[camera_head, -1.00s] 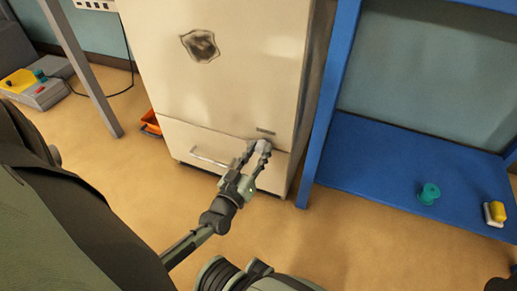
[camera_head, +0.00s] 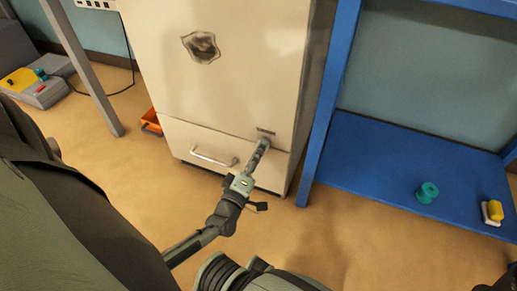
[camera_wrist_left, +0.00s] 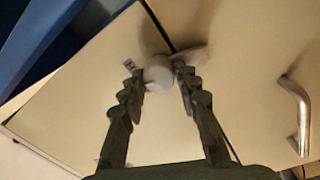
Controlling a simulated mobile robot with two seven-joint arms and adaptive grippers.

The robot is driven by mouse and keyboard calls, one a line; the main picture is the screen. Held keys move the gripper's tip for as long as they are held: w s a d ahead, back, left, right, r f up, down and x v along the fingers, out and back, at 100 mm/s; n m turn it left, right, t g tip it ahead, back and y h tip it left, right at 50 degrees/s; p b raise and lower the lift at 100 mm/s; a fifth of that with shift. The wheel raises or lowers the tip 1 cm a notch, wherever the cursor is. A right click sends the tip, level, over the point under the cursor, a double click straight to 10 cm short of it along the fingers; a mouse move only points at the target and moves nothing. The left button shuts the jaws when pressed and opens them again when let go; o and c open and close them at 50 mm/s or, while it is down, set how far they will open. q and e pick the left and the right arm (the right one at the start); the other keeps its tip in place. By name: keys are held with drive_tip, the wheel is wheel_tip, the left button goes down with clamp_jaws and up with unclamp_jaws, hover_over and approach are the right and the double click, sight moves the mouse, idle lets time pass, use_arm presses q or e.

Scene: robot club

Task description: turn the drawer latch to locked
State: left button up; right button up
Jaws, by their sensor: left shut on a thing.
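The drawer latch is a pale grey round knob (camera_wrist_left: 158,74) with a short flat lever sticking out to the right in the left wrist view. It lies by the dark seam at the drawer's edge. In the head view the latch (camera_head: 265,140) shows only as a small grey bit at the upper right of the drawer front (camera_head: 208,142). My left gripper (camera_head: 262,145) is shut on the latch. In the left wrist view its fingers (camera_wrist_left: 158,80) sit on both sides of the knob. I cannot read whether the latch stands at locked. My right gripper is not in view.
The drawer's metal handle (camera_head: 213,157) is left of my gripper and also shows in the wrist view (camera_wrist_left: 297,112). A blue shelf (camera_head: 360,165) stands close on the right, with a teal spool (camera_head: 427,193). An orange bin (camera_head: 151,122) is left of the cabinet.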

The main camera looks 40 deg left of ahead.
use_arm(q)
drive_tip(key=shift+n, duration=1.3)
drive_tip(key=o, duration=1.2)
drive_tip(key=shift+c, duration=0.2)
drive_tip(key=o, duration=0.6)
wheel_tip(320, 180, up, 10)
drive_tip(key=shift+a+r, duration=0.1)
drive_tip(key=shift+r, duration=0.25)
drive_tip(key=c, duration=0.5)
drive_tip(key=shift+f, duration=0.25)
drive_tip(key=shift+c, duration=0.5)
